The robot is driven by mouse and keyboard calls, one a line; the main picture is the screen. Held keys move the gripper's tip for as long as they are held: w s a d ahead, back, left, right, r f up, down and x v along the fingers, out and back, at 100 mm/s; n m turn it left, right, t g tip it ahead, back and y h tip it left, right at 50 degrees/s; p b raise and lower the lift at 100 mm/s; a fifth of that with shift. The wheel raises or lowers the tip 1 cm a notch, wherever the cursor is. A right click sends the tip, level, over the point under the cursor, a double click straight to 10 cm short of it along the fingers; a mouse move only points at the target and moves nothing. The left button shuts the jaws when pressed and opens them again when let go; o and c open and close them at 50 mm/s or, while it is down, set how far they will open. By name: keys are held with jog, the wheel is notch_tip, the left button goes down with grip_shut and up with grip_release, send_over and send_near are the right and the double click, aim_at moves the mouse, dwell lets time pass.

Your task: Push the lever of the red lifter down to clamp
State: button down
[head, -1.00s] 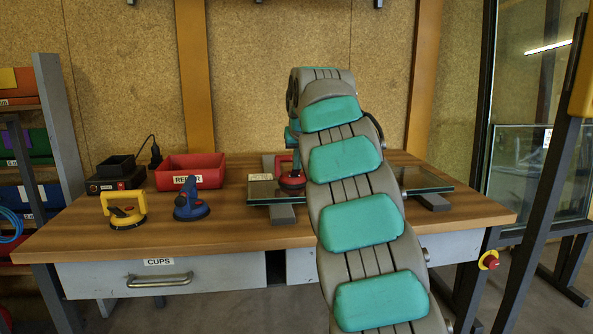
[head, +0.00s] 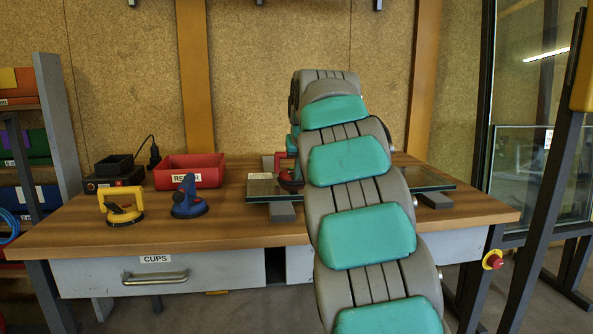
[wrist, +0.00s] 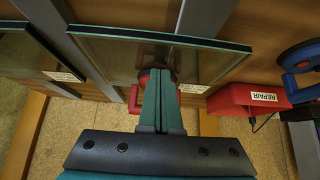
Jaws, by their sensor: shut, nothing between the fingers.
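The red lifter (head: 281,160) sits on a glass pane (head: 262,188) on the bench, and my arm hides much of it in the head view. In the wrist view the red lifter (wrist: 134,101) shows on both sides of my gripper (wrist: 160,72), which covers its middle. My gripper's green fingers are together and empty, over the lifter. I cannot tell whether they touch it, and the lever's position is hidden.
A yellow lifter (head: 121,208) and a blue lifter (head: 188,200) stand on the bench to the left. A red bin (head: 190,171) labelled REPAIR is behind them. Grey bars (head: 282,212) support the glass. The bench's front left is clear.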

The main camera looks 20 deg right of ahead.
jog(key=v, duration=0.7)
jog(key=shift+s+r, duration=0.2)
dwell(0.4)
jog(key=shift+a, duration=0.1)
jog(key=s+a+f+n+g, duration=0.1)
jog(key=s+a+f+g, duration=0.2)
jog(key=s+a+f, duration=0.3)
jog(key=s+a+f+n+g+y, duration=0.1)
jog(key=s+a+f+g, duration=0.2)
jog(key=s+f, duration=1.3)
jog(key=s+a+f+n+g+y, duration=0.1)
jog(key=s+a+f+g, duration=0.2)
jog(key=s+a+f, duration=0.6)
jog(key=s+f, duration=0.2)
jog(key=s, duration=1)
jog(key=shift+s+f, duration=0.35)
jog(key=shift+f, duration=0.05)
